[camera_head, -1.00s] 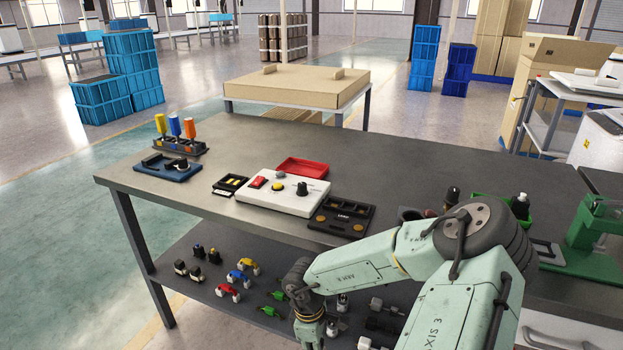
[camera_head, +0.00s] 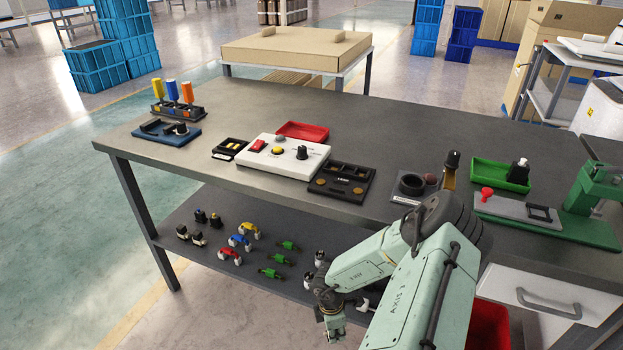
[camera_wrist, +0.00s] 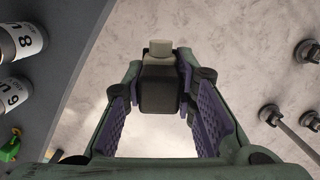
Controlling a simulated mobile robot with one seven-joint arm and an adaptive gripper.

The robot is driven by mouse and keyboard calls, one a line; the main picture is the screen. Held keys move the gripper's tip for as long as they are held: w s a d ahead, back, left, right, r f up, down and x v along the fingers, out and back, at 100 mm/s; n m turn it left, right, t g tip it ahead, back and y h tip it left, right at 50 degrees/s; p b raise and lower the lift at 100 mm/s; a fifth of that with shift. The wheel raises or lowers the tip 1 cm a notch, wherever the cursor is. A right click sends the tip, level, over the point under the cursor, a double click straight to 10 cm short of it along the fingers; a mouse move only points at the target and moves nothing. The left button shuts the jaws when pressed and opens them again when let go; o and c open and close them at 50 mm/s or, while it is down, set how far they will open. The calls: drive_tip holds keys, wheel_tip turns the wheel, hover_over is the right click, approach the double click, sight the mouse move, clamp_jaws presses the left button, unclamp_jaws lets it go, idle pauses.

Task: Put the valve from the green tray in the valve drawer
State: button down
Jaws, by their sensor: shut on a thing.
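The green tray (camera_head: 486,174) lies on the bench top at the right. A small black part with a white band (camera_head: 518,171) stands in it. My gripper (camera_head: 333,328) is low in front of the bench, by the lower shelf. In the wrist view my gripper (camera_wrist: 160,95) is shut on a black part with a pale grey end (camera_wrist: 160,48); I cannot tell whether it is a valve. A white drawer front (camera_head: 522,290) with a grey handle is under the bench at the right, and it looks shut. I see no label on it.
The lower shelf (camera_head: 180,222) holds several small coloured parts. A red bin (camera_head: 490,322) sits beside the drawer front. A white control box (camera_head: 290,150) and a red tray (camera_head: 303,130) are on the bench.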

drive_tip(key=n, duration=0.3)
drive_tip(key=shift+s+f+t, duration=0.25)
drive_tip(key=shift+s+t, duration=0.05)
drive_tip(key=shift+s, duration=0.1)
drive_tip(key=n, duration=0.5)
drive_tip(key=shift+s+a+f+y, duration=0.15)
drive_tip(key=shift+s+f+y, duration=0.1)
drive_tip(key=shift+s+y, duration=0.05)
drive_tip(key=a+m+g, duration=0.1)
drive_tip(key=a+m, duration=0.2)
drive_tip(key=m, duration=1.1)
drive_tip(key=a+m+g, duration=0.1)
drive_tip(key=a+m, duration=0.2)
drive_tip(key=m, duration=1.2)
drive_tip(key=w+r, duration=0.3)
drive_tip(key=r, duration=0.2)
drive_tip(key=s+f, duration=0.4)
drive_tip(key=f, duration=0.2)
drive_tip(key=shift+y, duration=0.4)
